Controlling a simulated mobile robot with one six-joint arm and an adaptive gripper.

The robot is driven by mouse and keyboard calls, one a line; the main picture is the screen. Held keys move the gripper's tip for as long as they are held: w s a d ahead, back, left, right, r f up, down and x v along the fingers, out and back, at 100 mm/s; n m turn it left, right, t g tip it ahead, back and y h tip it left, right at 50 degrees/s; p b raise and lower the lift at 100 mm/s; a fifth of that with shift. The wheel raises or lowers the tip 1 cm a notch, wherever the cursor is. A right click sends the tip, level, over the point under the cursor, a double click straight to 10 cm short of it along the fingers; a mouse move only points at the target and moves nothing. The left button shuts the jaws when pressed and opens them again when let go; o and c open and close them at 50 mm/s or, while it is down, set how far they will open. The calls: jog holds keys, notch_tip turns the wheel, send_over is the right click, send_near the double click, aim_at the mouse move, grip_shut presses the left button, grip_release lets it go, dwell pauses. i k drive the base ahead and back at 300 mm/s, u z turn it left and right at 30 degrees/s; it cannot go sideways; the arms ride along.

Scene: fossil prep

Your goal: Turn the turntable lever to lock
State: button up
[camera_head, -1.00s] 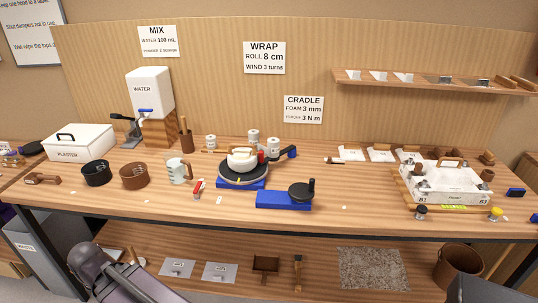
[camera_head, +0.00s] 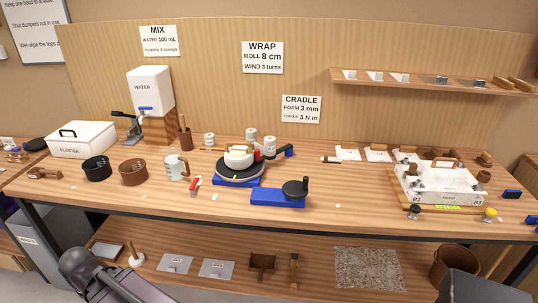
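The turntable (camera_head: 224,174) is a dark round disc on a blue base (camera_head: 228,183) near the middle of the bench. A white rounded piece (camera_head: 238,157) sits on top of it. A small red part (camera_head: 257,155) and a blue-and-dark arm-like part (camera_head: 284,151) show at its back right. A red handle-like piece (camera_head: 195,182) stands at its front left. I cannot tell which of these is the lever, nor its lock setting. My gripper is not in view; dark parts that look like my arm show at the bottom left.
A blue block with a black disc and upright knob (camera_head: 297,188) stands front right of the turntable. A pitcher (camera_head: 174,168) and brown bowl (camera_head: 133,173) are to its left. A white crate-like block (camera_head: 442,184) is far right. Bench between is fairly clear.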

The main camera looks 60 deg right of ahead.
aim_at(193, 189)
jog(key=k, duration=1.85)
jog(key=z, duration=1.35)
jog(key=i, duration=1)
jog(key=u, duration=0.1)
